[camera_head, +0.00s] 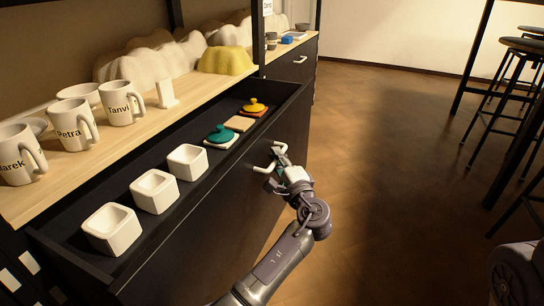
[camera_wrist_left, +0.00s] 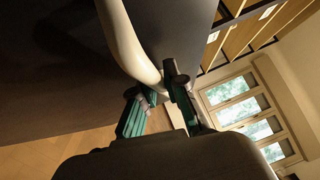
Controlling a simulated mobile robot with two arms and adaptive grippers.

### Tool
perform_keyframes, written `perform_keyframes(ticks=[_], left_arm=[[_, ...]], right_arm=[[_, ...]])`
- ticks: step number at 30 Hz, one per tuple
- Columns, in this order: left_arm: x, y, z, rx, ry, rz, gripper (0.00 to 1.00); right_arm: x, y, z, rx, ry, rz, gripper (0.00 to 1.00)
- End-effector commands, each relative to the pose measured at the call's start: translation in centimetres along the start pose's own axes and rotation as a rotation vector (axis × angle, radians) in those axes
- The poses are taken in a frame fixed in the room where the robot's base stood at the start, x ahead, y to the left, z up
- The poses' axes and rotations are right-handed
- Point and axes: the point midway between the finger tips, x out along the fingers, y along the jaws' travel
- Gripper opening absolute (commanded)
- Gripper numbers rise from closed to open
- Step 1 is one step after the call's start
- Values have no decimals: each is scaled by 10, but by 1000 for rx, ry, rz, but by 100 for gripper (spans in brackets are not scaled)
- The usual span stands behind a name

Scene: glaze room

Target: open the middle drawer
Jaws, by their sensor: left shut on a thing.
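A dark drawer (camera_head: 222,198) stands pulled out from under the wooden counter, so its inside shows. Its pale bar handle (camera_head: 259,169) is on the front face. My left gripper (camera_head: 279,158) is shut on the handle. In the left wrist view the handle (camera_wrist_left: 128,45) curves down between the green-padded fingers of the left gripper (camera_wrist_left: 158,95). Whether other drawers lie above or below is hard to tell here. My right gripper is not in view.
Named mugs (camera_head: 120,103) stand on the counter (camera_head: 185,98). Another cabinet (camera_head: 297,66) is beyond. Stools (camera_head: 500,75) are at right; the floor between is clear.

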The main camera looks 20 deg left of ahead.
Motion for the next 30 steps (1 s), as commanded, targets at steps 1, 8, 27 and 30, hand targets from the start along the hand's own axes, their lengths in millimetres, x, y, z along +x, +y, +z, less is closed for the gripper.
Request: perform_keyframes(ticks=[1, 8, 27, 30], left_arm=[[0, 2, 1, 2, -3, 4, 0], [0, 2, 1, 2, -4, 4, 14], [-22, 2, 0, 1, 0, 3, 38], [-40, 2, 0, 0, 1, 4, 38]], right_arm=[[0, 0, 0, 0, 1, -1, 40], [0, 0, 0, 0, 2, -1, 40], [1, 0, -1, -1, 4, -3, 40], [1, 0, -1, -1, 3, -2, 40]])
